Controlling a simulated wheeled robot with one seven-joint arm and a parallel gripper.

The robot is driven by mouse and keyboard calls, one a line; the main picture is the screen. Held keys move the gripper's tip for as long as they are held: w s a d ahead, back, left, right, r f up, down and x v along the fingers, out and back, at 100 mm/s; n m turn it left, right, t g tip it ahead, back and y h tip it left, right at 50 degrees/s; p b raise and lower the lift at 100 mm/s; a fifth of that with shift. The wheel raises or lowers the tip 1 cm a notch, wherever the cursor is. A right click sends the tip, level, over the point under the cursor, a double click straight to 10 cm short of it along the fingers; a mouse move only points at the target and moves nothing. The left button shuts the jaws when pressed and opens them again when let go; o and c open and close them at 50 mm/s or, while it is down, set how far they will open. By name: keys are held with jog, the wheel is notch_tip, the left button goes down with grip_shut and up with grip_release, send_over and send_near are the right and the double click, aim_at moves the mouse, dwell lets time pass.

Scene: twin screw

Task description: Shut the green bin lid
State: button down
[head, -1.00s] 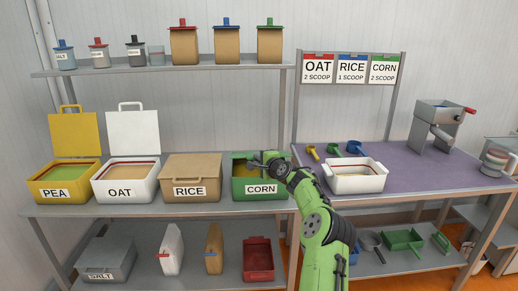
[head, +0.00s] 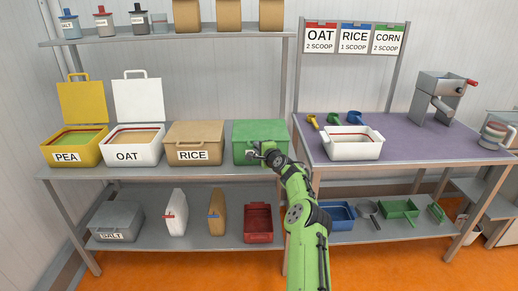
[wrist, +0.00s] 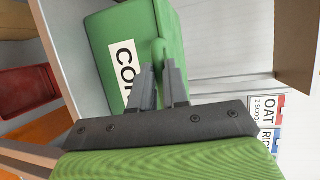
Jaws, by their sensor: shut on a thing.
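The green bin (head: 250,159) labelled CORN stands at the right end of the shelf's middle level. Its green lid (head: 260,129) lies down over the top, and no opening shows. My gripper (head: 255,150) is at the bin's front upper edge and partly covers the label. In the wrist view the bin (wrist: 108,32) appears turned on its side by the camera's angle. There my gripper (wrist: 160,75) is shut on the green lid's handle (wrist: 159,52), which sits between the fingers.
The closed RICE bin (head: 193,140) is just left of the green bin. The open OAT bin (head: 128,147) and PEA bin (head: 70,151) stand further left. The purple table (head: 430,147) with a white tub (head: 352,150) is to the right. A red bin (head: 258,223) is below.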

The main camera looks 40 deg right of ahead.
notch_tip(320, 180, down, 3)
jog(key=shift+s+a+r+g, duration=0.1)
jog(key=shift+s+g, duration=0.05)
jog(key=shift+g, duration=0.25)
jog(key=c, duration=1.1)
grip_release()
jog(key=p+v, duration=0.1)
jog(key=v, duration=0.4)
jog(key=p+v, duration=0.1)
jog(key=v, duration=0.4)
jog(key=p+v, duration=0.1)
jog(key=v, duration=0.5)
jog(key=shift+r, duration=0.4)
